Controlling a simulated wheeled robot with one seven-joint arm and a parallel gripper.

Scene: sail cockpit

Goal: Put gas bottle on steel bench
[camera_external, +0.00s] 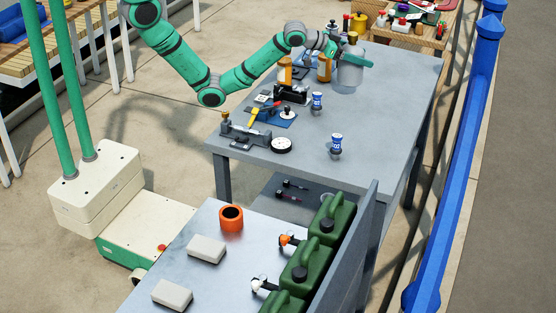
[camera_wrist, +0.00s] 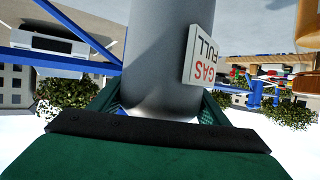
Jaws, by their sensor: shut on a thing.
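The gas bottle (camera_external: 347,76) is a light grey cylinder with a brass-coloured top, over the far part of the grey table (camera_external: 390,110). My gripper (camera_external: 352,60) is shut around its upper body. In the wrist view the grey cylinder of the gas bottle (camera_wrist: 160,60) stands between the green fingers (camera_wrist: 160,112), with a white tag reading "GAS FULL". The bottle looks about upright; I cannot tell whether its base touches the table. The nearer bench (camera_external: 215,275) has a shiny, steel-like top.
Green jerrycans (camera_external: 308,262), an orange ring (camera_external: 231,218) and two pale blocks (camera_external: 206,249) stand on the nearer bench, beside an upright grey panel. Blue-and-white cans (camera_external: 336,146) and tools are on the grey table. A blue railing (camera_external: 460,150) runs along the right.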

